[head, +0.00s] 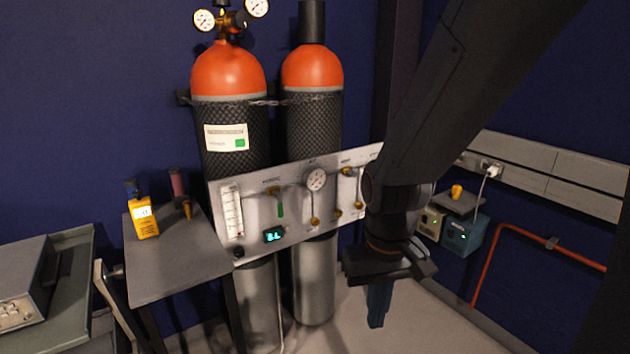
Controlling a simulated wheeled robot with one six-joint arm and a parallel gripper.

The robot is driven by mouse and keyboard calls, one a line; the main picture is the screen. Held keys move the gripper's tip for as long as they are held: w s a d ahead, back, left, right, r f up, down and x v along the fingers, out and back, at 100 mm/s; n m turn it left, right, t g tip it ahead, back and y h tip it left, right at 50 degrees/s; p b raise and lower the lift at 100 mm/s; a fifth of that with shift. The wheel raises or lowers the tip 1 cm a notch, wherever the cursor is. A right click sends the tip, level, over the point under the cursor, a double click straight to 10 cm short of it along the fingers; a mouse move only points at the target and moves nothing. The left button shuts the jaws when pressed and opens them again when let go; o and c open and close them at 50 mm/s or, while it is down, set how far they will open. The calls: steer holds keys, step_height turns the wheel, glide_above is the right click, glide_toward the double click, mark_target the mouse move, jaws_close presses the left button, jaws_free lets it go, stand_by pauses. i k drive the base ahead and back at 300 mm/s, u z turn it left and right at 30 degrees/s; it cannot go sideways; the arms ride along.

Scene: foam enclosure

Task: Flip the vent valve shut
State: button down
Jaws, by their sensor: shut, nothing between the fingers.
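A pale valve panel (262,222) stands in front of two gas cylinders. My gripper (376,318) points down, below and right of this valve. Its blue fingers are shut and empty, apart from the panel in the picture. My arm hides the panel's right end.
Two orange-topped cylinders (228,72) stand behind the panel. A grey side table (175,268) at left holds a yellow handheld device (143,218). At right, a teal box (463,236) and a red pipe (492,262) are by the wall. Floor below my gripper looks clear.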

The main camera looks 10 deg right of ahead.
mark_target(353, 175)
steer(key=z, duration=0.25)
steer(key=i, duration=0.95)
steer(key=u, duration=0.35)
